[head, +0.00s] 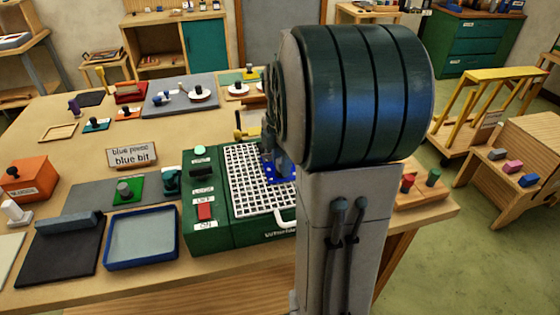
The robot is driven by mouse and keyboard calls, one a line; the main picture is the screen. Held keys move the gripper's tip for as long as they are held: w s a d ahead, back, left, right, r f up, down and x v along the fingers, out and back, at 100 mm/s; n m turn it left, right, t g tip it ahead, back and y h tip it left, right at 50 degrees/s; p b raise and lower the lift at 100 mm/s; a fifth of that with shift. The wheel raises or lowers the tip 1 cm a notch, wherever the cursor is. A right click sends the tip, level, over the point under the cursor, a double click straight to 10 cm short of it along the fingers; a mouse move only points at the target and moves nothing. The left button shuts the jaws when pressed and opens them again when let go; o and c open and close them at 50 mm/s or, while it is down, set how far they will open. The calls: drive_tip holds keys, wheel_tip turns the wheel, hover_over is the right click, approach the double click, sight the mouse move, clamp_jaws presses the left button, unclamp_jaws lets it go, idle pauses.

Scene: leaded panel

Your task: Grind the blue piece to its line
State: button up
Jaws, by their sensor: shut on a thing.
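The blue piece (283,175) shows at the right part of the white grid top (255,195) of the green grinder (208,226). My gripper (270,166) is shut on the blue piece, low over the grid. My large arm joint and link hide the right side of the grinder and part of the gripper. I cannot tell whether the piece touches the grid or the grinding bit, and its line is too small to see. The grinder's front has a red switch (205,211) with an ON label and a pale green button (199,150).
A sign (131,157) reads "blue piece" and "blue bit". A blue-rimmed tray (110,265) and a dark mat (55,265) lie left of the grinder. An orange box (28,180) stands at the far left. Bare wooden tabletop (90,145) lies behind them.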

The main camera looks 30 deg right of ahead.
drive_tip(key=shift+d, duration=0.1)
drive_tip(key=shift+s+d, duration=0.25)
drive_tip(key=shift+d, duration=1.05)
drive_tip(key=shift+a, duration=0.2)
drive_tip(key=shift+w+a, duration=0.15)
drive_tip(key=shift+a, duration=0.5)
drive_tip(key=shift+w+a, duration=0.15)
drive_tip(key=shift+a, duration=0.45)
drive_tip(key=shift+a, duration=0.15)
drive_tip(key=shift+w+a, duration=0.25)
drive_tip(key=shift+a, duration=0.35)
drive_tip(key=shift+w+a, duration=0.25)
drive_tip(key=shift+a, duration=0.3)
drive_tip(key=shift+d, duration=0.2)
